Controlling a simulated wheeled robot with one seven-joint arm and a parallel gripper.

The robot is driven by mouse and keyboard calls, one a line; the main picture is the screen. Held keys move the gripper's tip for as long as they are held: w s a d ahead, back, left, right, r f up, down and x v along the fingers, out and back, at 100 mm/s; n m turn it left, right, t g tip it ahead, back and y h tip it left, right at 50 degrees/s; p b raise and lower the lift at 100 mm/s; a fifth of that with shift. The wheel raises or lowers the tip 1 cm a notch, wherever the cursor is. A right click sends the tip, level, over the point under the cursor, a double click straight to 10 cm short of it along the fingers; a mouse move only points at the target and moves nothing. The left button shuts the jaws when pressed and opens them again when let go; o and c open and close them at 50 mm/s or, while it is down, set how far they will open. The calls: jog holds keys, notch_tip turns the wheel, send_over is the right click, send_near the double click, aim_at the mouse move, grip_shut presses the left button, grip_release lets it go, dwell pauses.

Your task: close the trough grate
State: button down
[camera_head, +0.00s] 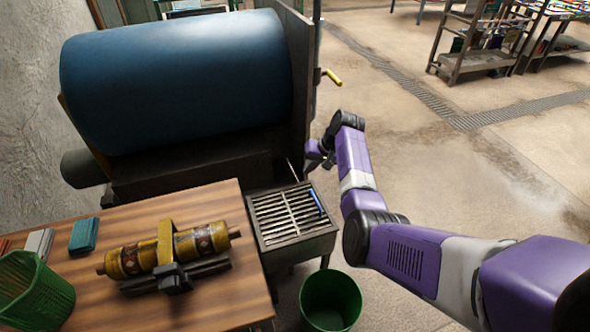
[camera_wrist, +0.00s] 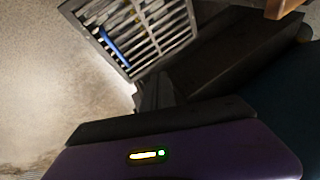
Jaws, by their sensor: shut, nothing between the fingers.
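The trough grate (camera_head: 287,215) is a panel of pale metal slats on a dark trough (camera_head: 300,246) beside the machine. It looks roughly level with the trough top, but I cannot tell if it sits fully down. A blue bar (camera_head: 316,201) lies at its right side. My gripper (camera_head: 317,157) is behind the trough, near the machine's right end, and partly hidden by the wrist. In the wrist view the slatted grate (camera_wrist: 157,38) is at the upper middle, with the blue bar (camera_wrist: 113,50) by it. My gripper fingers (camera_wrist: 153,92) are shut, empty and apart from the grate.
The machine with a big blue roller (camera_head: 180,80) stands at the back left. A wooden table (camera_head: 215,290) with a yellow patterned roller (camera_head: 170,250) and a green basket (camera_head: 35,290) is left of the trough. A green bin (camera_head: 330,302) stands in front. Floor at right is open.

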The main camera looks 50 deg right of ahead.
jog(key=s+d+f+m+t+y+b, duration=0.1)
jog(key=s+d+f+y+b, duration=0.15)
jog(key=f+b, duration=0.3)
jog(key=s+d+f+t+y+b, duration=0.1)
jog(key=s+d+f+t+b, duration=0.1)
jog(key=d+f+b, duration=0.4)
jog(key=b, duration=1.1)
send_near(324, 202)
jog(key=shift+g, duration=0.3)
jog(key=w+f, duration=0.1)
jog(key=w+a+f, duration=0.1)
jog(key=w, duration=0.1)
jog(key=w+f, duration=0.1)
jog(key=shift+w+a, duration=0.2)
jog(key=shift+w, duration=0.15)
notch_tip(324, 202, down, 2)
jog(key=shift+s+d+f+b, duration=0.1)
jog(key=shift+d+b, duration=0.05)
jog(key=shift+b, duration=0.9)
jog(key=shift+f, duration=0.15)
